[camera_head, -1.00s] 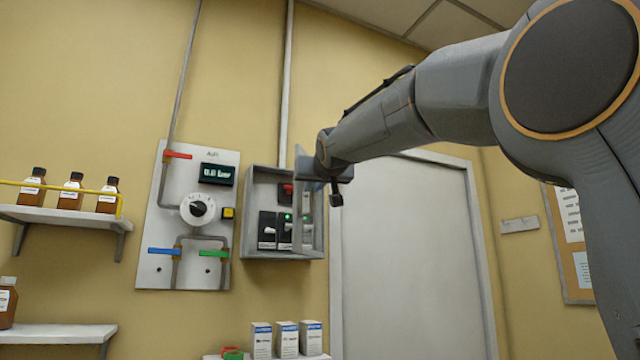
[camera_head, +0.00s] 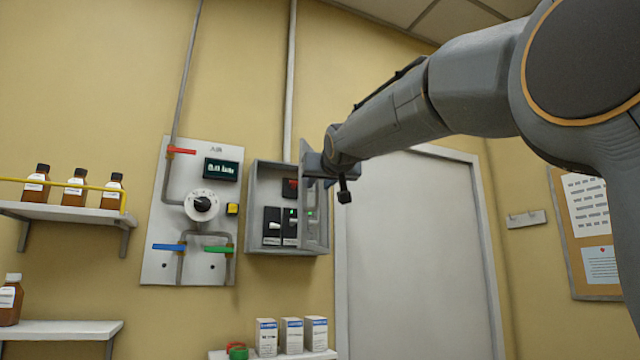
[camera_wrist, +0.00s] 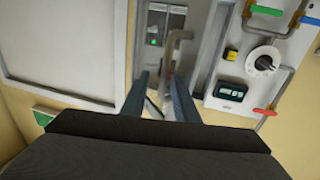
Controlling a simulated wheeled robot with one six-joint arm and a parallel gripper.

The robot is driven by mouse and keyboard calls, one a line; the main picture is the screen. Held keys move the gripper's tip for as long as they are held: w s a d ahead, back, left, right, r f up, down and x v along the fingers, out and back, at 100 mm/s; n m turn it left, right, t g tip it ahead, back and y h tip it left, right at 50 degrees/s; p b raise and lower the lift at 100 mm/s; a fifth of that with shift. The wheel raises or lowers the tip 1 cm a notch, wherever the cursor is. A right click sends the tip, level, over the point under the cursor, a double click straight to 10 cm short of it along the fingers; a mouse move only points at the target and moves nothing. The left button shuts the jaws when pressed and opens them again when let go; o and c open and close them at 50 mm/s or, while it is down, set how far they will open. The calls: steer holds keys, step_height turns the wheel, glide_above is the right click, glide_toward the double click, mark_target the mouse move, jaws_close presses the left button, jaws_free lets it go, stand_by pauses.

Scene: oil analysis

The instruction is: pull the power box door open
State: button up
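The grey power box (camera_head: 252,215) is on the wall in the head view, and its inside shows. Its door (camera_head: 312,232) stands swung out at the box's right side, seen at a steep angle. My gripper (camera_head: 312,165) is at the upper part of the door; the arm hides part of it. In the wrist view, the two fingers of my gripper (camera_wrist: 160,80) are apart. A bent grey handle (camera_wrist: 179,36) reaches down between them, nearer the right finger. I see a gap on its left; contact with the right finger is unclear.
A panel (camera_head: 160,262) with a dial and coloured valve handles hangs left of the box. A white door (camera_head: 420,250) is on the right. Small cartons (camera_head: 291,336) stand on a shelf below. Brown bottles (camera_head: 75,190) stand on a shelf at left.

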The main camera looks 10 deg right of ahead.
steer(key=s+b, duration=0.3)
steer(key=s, duration=0.4)
steer(key=shift+s+d, duration=0.35)
steer(key=shift+d, duration=0.05)
